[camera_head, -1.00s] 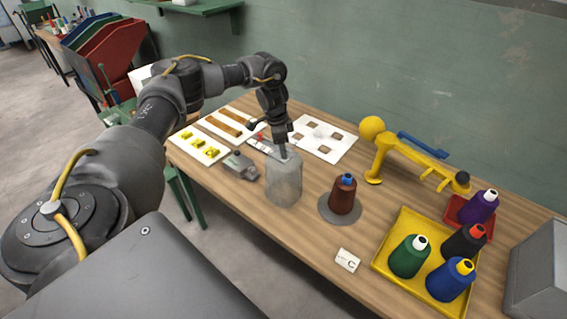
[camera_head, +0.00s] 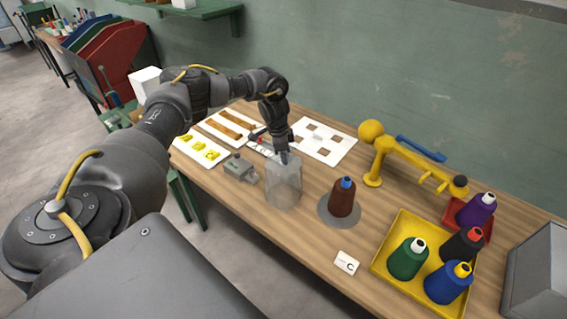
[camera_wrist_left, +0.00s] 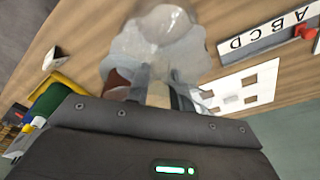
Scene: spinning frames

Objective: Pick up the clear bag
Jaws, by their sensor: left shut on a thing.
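The clear bag (camera_head: 284,187) is a see-through, greyish upright shape near the middle of the wooden table in the head view. It also shows in the left wrist view (camera_wrist_left: 165,32), just beyond the fingers. My left gripper (camera_head: 284,157) points down at the bag's top edge and is shut on it. In the wrist view the fingers (camera_wrist_left: 160,82) reach to the bag's near edge. I cannot tell whether the bag's bottom touches the table. My right gripper is not in view.
A brown thread cone (camera_head: 342,198) on a grey disc stands just right of the bag. A small grey metal device (camera_head: 240,169) lies to its left. A yellow tray (camera_head: 383,262) with thread cones and a yellow stand (camera_head: 378,160) are further right. A card marked C (camera_head: 347,263) lies in front.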

